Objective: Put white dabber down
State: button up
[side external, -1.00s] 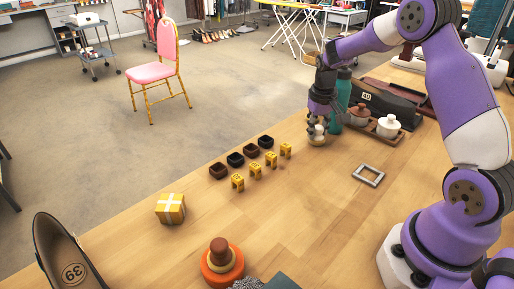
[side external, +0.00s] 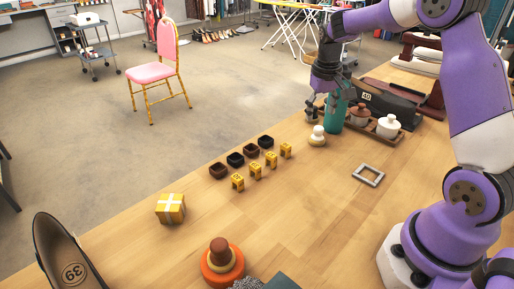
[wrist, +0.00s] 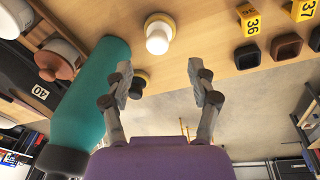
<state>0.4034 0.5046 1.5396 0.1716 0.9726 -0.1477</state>
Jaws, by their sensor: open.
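The white dabber (side external: 317,136) stands upright on the wooden table, on a pale yellow base, left of the teal bottle (side external: 334,115). In the wrist view the white dabber (wrist: 158,38) shows beyond the fingertips, apart from them. My gripper (side external: 321,104) is above and behind the dabber in the side view. In the wrist view my gripper (wrist: 160,72) has its fingers spread with nothing held between them. A dark round item (wrist: 138,82) sits by the left finger in that view, partly hidden by it.
The teal bottle (wrist: 95,90) is close to the left finger. A tray holds a brown pot (side external: 360,116) and a white pot (side external: 388,126). Yellow number tags (side external: 270,159) and dark small trays (side external: 251,151) lie left. A grey frame (side external: 368,175) lies right, with bare table around it.

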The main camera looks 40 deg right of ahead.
jog(key=s+a+r+n+t, duration=0.2)
jog(key=s+a+r, duration=0.4)
jog(key=a+r, duration=0.45)
jog(key=s+a+f+n+t+y, duration=0.1)
jog(key=s+a+n+t, duration=0.1)
jog(key=s+a, duration=0.5)
jog(key=shift+s+a+f+n+t+y, duration=0.15)
jog(key=shift+s+f+n+t+y, duration=0.2)
jog(key=shift+s, duration=0.35)
